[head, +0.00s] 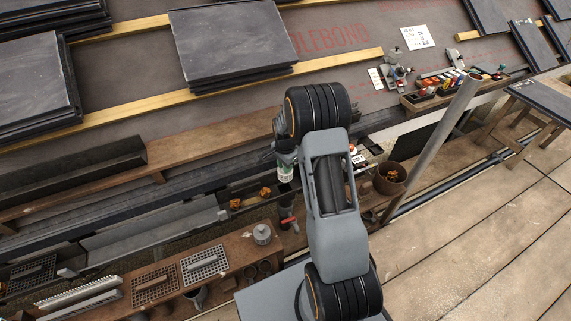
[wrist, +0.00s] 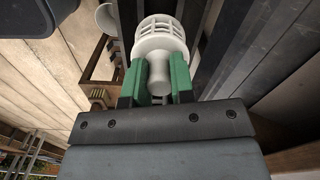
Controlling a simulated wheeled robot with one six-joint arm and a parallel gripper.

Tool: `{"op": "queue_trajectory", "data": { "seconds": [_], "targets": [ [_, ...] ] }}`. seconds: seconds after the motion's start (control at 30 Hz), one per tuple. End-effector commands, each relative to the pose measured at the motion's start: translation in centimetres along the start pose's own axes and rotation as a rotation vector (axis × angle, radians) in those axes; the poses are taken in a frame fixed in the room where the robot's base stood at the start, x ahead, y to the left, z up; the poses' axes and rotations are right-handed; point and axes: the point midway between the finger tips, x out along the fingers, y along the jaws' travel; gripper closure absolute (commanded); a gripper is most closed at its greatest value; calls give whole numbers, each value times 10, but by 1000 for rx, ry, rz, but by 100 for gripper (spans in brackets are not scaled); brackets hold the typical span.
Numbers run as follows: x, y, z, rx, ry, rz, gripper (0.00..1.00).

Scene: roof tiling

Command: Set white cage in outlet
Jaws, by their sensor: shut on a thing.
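My gripper (wrist: 158,88) is shut on the white cage (wrist: 160,38), with its green fingers on either side of the cage's stem. The slotted, domed end of the cage points away from the fingers. In the head view the white cage (head: 285,175) hangs below my gripper, above the gutter (head: 210,212) area, apart from what lies beneath. My arm covers part of the gutter there. I cannot make out the outlet's opening for certain in either view.
Orange leaf clumps (head: 265,192) lie in the gutter. A trowel-like tool with a red handle (head: 288,220) is near it. A wooden bench (head: 222,283) with grates (head: 204,263) and a grey pot (head: 262,234) stands at lower left. A slanted pole (head: 432,145) and a bucket (head: 390,178) stand right of my arm.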

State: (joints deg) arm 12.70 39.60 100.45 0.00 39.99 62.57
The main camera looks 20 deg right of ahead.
Motion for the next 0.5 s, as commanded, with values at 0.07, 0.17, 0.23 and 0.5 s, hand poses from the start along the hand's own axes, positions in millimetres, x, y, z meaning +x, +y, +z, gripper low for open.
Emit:
{"op": "queue_trajectory", "data": {
  "seconds": [0.07,0.17,0.23,0.5],
  "targets": [
    [13,0,0,0,0,0,100],
    [24,0,0,0,0,-1,100],
    [31,0,0,0,1,-1,100],
    [57,0,0,-1,0,1,100]
  ]
}}
